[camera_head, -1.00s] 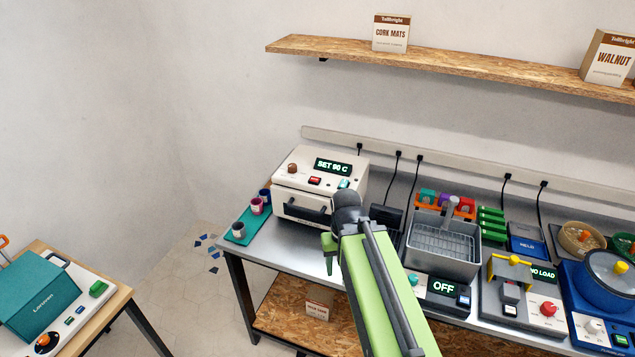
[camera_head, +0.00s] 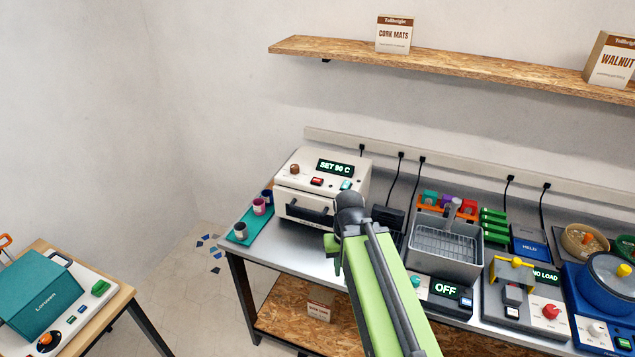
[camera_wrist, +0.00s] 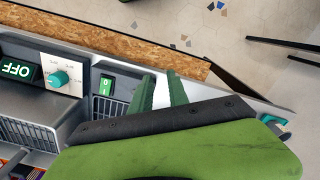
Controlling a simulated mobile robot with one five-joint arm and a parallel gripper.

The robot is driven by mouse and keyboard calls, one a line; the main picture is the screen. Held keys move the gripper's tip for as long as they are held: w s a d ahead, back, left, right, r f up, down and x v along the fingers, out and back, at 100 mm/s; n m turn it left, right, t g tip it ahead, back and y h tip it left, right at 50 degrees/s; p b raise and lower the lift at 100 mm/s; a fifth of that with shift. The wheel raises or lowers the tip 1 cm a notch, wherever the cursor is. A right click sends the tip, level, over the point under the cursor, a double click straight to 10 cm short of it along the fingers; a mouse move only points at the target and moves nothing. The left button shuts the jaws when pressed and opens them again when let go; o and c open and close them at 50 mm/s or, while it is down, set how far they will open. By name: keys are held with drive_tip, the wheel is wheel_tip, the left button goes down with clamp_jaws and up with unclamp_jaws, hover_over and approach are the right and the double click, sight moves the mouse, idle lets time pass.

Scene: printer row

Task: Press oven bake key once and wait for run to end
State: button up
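The oven (camera_head: 308,205) is a cream box at the back left of the bench. Its lit display (camera_head: 335,167) reads "SET 90 C". Its top panel has a brown knob (camera_head: 295,169), a red key (camera_head: 317,181) and a teal key (camera_head: 346,185); the key labels are too small to read. My gripper (camera_wrist: 160,92) shows two green fingers with a gap between them and nothing held. In the head view its green tip hangs in front of the oven's right side, apart from the keys. The oven is not seen in the wrist view.
A teal mat (camera_head: 236,236) with several small cups lies left of the oven. Right of my arm stand a wire-basket bath (camera_head: 440,262) with an "OFF" display, a "NO LOAD" device (camera_head: 545,300) and a blue pot (camera_head: 605,290). A shelf (camera_head: 480,72) runs above.

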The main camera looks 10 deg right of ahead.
clamp_jaws()
idle(1.3)
